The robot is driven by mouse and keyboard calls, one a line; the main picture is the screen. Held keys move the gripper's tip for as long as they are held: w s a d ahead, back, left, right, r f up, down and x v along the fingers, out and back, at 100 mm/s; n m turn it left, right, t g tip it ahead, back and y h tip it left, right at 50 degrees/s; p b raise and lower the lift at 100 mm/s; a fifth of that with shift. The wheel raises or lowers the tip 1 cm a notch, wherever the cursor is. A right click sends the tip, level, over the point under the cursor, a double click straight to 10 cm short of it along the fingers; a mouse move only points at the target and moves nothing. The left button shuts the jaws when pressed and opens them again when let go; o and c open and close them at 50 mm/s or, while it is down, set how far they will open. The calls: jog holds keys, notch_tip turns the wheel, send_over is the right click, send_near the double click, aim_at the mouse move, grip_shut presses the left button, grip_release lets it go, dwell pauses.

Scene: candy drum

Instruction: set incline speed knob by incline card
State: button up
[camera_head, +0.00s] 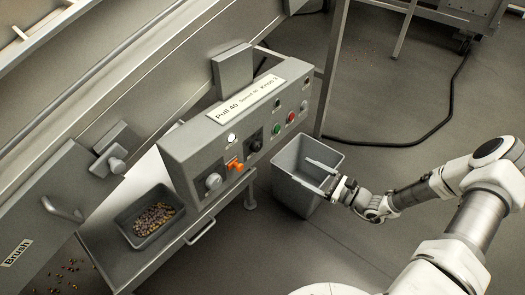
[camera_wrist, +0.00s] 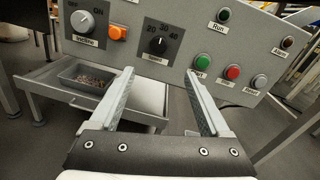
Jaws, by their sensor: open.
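The speed knob (camera_wrist: 157,46) is a black dial on the grey control box (camera_wrist: 185,20), with 20, 30 and 40 printed above it. I cannot read its exact setting. It also shows in the head view (camera_head: 256,143). The incline card (camera_head: 245,98) is a white label on top of the box; I read "Pull 40", a smaller "Speed 40" and "Knob 3", the small print unsure. My gripper (camera_wrist: 160,74) is open and empty, its fingers apart and pointing toward the panel below the knob. In the head view my gripper (camera_head: 327,176) is over the grey bin, apart from the box.
An orange switch (camera_wrist: 118,33) and a grey on/off knob (camera_wrist: 83,23) sit left of the speed knob; green (camera_wrist: 202,62) and red (camera_wrist: 233,72) buttons sit right. A grey bin (camera_head: 287,180) stands below. A tray of candy (camera_head: 128,220) lies at left.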

aim_at(259, 148)
jog(key=b+x, duration=0.2)
jog(key=x, duration=1.4)
jog(key=shift+w+a, duration=0.15)
jog(key=shift+a, duration=0.15)
grip_shut()
jog(key=shift+m, duration=0.3)
jog(key=m+p, duration=0.1)
jog(key=m, duration=0.2)
jog(key=shift+m+p, duration=0.3)
jog(key=shift+m+t+p, duration=0.3)
jog(key=shift+m+p, duration=0.25)
jog(key=shift+m, duration=1.85)
jog(key=shift+f, duration=0.1)
